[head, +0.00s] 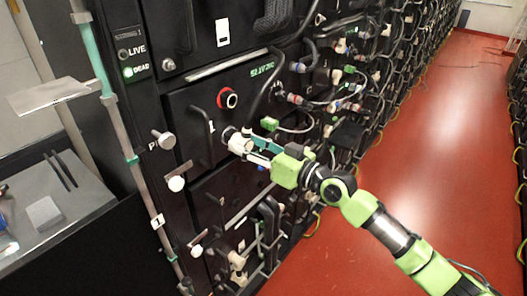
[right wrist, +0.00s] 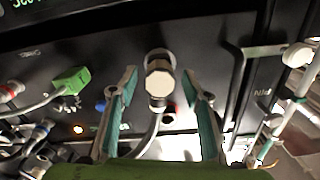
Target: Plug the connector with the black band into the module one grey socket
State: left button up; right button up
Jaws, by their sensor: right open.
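A cream connector (head: 238,145) is at the front of the module marked 1, by a round grey fitting (head: 228,132). The right wrist view shows the connector's pale faceted body (right wrist: 160,84) in front of the round grey fitting (right wrist: 158,56), with a cable hanging below. I cannot tell whether it is fully seated, and no black band is clear. My right gripper (head: 249,142) is open at the connector. In the right wrist view its fingers (right wrist: 160,92) stand apart on both sides of the connector, with gaps visible. My left gripper is not in view.
A red-ringed round fitting (head: 228,98) and a black handle (head: 203,125) are on the same module. A green connector (head: 270,124) with a grey cable is to the right. A teal and grey pipe (head: 118,128) runs along the left. The red floor (head: 440,120) is open.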

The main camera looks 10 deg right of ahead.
jog(key=v, duration=1)
jog(key=shift+s+d, duration=0.25)
jog(key=shift+s, duration=0.1)
jog(key=shift+c, duration=0.4)
